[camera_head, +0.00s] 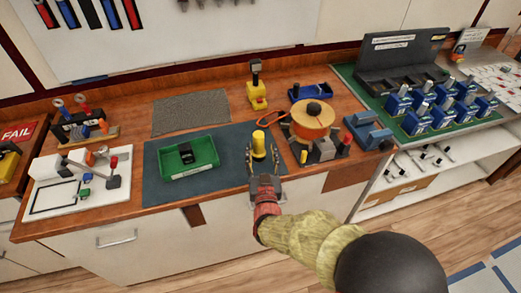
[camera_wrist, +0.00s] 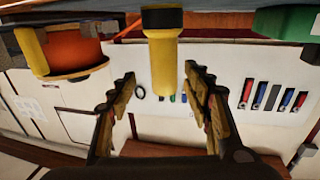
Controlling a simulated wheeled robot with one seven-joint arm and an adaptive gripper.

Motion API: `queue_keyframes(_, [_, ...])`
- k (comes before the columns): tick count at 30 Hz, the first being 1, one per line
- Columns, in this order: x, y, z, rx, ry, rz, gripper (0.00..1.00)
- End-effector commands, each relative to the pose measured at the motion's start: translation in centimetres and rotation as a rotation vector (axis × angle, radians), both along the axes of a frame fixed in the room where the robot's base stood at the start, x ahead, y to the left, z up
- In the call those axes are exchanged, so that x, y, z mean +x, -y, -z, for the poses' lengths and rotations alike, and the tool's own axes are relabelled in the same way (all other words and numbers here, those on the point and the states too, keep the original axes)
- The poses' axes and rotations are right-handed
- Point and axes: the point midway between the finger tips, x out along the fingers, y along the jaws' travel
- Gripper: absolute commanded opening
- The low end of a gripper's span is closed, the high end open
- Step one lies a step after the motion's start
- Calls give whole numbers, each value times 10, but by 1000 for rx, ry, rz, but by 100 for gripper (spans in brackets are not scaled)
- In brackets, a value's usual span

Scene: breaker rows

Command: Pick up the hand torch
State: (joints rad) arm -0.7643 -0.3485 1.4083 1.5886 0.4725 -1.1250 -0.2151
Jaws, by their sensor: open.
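The hand torch (camera_head: 259,143) is yellow with a black end. It stands upright, black end down, near the right edge of the dark blue mat (camera_head: 222,137). My gripper (camera_head: 263,160) is open, with its fingers on either side of the torch in the head view. In the wrist view, which is upside down, the torch (camera_wrist: 162,55) hangs from the top edge, and its yellow end reaches between the fingertips of my gripper (camera_wrist: 161,85). Gaps show on both sides. The lower part of the torch is partly hidden in the head view.
A green bin (camera_head: 188,158) holding a black item sits left on the mat. An orange reel (camera_head: 312,119) and a grey-and-black block (camera_head: 324,149) stand close on the right. A yellow device (camera_head: 257,90) stands behind. Some mat between bin and torch is clear.

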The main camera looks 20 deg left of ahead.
Motion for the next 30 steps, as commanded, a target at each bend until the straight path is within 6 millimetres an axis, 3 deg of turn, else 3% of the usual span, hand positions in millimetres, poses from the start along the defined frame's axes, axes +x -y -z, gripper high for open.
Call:
queue_keyframes(9, [38,-19,2,1,1,1,50])
queue_keyframes(18, [42,-21,0,0,0,0,50])
queue_keyframes(30, [42,-21,1,0,-1,0,28])
